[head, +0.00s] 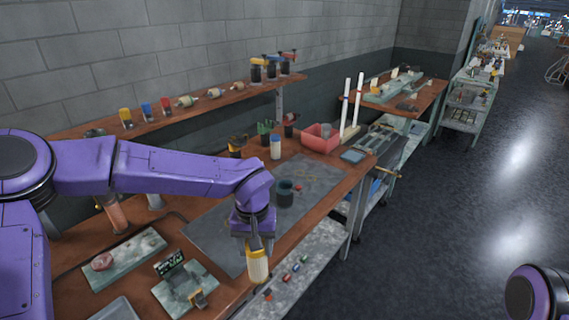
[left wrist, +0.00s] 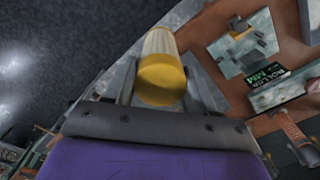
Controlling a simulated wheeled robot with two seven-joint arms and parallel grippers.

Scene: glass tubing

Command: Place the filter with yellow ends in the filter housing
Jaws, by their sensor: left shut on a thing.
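The filter with yellow ends (head: 258,268) is a pale, ribbed cylinder with yellow caps. My left gripper (head: 259,246) is shut on its upper end and holds it roughly upright at the front edge of the workbench. In the left wrist view the filter (left wrist: 161,66) sits between the fingers of my left gripper (left wrist: 160,90), its yellow end nearest the camera. A dark round cup (head: 286,193), possibly the filter housing, stands on the grey mat, behind and right of my gripper. My right gripper is not in view; only part of my right arm shows at lower right.
The grey mat (head: 225,220) is mostly bare. Plates with small parts (head: 122,258) lie at the bench's left. A red bin (head: 319,137) and a white bottle (head: 275,147) stand farther back. A lower shelf (head: 305,252) holds small colored pieces. A raised shelf runs along the wall.

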